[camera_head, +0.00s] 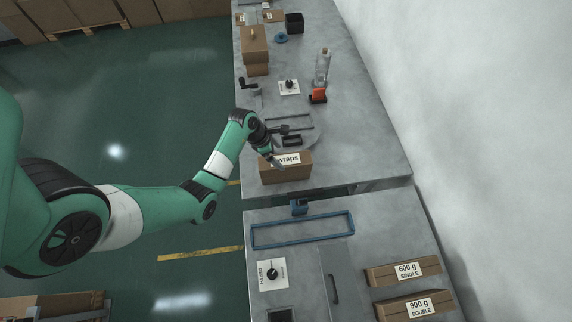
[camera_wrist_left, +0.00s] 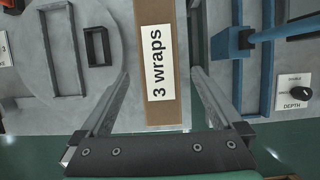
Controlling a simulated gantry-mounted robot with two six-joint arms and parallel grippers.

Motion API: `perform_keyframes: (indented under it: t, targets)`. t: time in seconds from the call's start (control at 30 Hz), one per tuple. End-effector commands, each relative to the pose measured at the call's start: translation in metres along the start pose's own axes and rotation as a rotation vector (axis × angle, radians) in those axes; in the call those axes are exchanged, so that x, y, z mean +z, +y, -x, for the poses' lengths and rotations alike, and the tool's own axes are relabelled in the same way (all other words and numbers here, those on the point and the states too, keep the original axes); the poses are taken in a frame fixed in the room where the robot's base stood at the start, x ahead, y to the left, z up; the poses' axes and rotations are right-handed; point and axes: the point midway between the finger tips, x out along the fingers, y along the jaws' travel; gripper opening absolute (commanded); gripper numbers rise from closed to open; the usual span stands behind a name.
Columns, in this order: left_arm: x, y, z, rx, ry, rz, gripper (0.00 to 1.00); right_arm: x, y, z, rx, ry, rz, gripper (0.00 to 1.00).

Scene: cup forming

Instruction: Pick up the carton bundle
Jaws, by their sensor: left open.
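A brown carton block labelled "3 wraps" (camera_head: 286,172) lies on the grey worktop, just below the end of my left arm. My left gripper (camera_head: 277,152) is over the carton's upper edge and partly covers its label. In the left wrist view the carton (camera_wrist_left: 161,108) runs lengthwise between the two fingers of my left gripper (camera_wrist_left: 160,74). The fingers are spread, with a gap on each side of the carton. Whether the fingertips reach below its top is hard to tell. My right gripper is in neither view.
A blue rectangular frame (camera_head: 303,230) lies on the nearer table, beyond a gap. Cartons marked 600 g (camera_head: 404,271) and 900 g (camera_head: 415,307) lie at lower right. A round grey plate with dark frames (camera_wrist_left: 96,47) is beside the carton. A bottle (camera_head: 322,68) stands farther back.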

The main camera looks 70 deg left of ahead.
Motion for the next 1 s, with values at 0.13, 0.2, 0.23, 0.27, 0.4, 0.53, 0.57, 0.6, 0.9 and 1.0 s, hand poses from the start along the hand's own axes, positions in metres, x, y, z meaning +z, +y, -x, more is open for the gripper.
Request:
perform_keyframes:
  t: [0.13, 0.2, 0.23, 0.27, 0.4, 0.53, 0.57, 0.6, 0.9, 1.0]
  targets:
    - [0.000, 0.000, -0.031, -0.001, 0.000, -0.002, 1.00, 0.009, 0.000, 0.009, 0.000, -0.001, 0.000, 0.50]
    - [0.000, 0.000, -0.037, 0.000, 0.000, -0.002, 1.00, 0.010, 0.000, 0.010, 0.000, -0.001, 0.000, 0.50]
    - [0.001, 0.000, -0.038, 0.001, -0.001, -0.002, 1.00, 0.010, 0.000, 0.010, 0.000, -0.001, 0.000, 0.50]
    - [0.001, 0.000, -0.039, 0.001, -0.002, -0.002, 1.00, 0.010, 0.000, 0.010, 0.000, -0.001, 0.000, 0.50]
    - [0.001, 0.000, -0.043, 0.000, -0.001, -0.002, 1.00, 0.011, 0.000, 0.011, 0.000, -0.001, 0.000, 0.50]
    - [-0.001, 0.000, -0.066, -0.001, -0.001, -0.003, 1.00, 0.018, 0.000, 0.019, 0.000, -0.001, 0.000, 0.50]
    - [-0.001, 0.000, -0.072, -0.001, -0.001, -0.003, 1.00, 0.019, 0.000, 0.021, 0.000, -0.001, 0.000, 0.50]
    - [-0.001, 0.000, -0.079, -0.001, -0.001, -0.003, 1.00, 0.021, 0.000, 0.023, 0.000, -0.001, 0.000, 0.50]
    - [0.001, 0.000, -0.090, 0.002, -0.002, -0.002, 1.00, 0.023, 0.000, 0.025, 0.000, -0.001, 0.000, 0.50]
    - [0.001, 0.000, -0.090, 0.002, -0.002, -0.002, 1.00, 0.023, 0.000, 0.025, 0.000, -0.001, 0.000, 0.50]
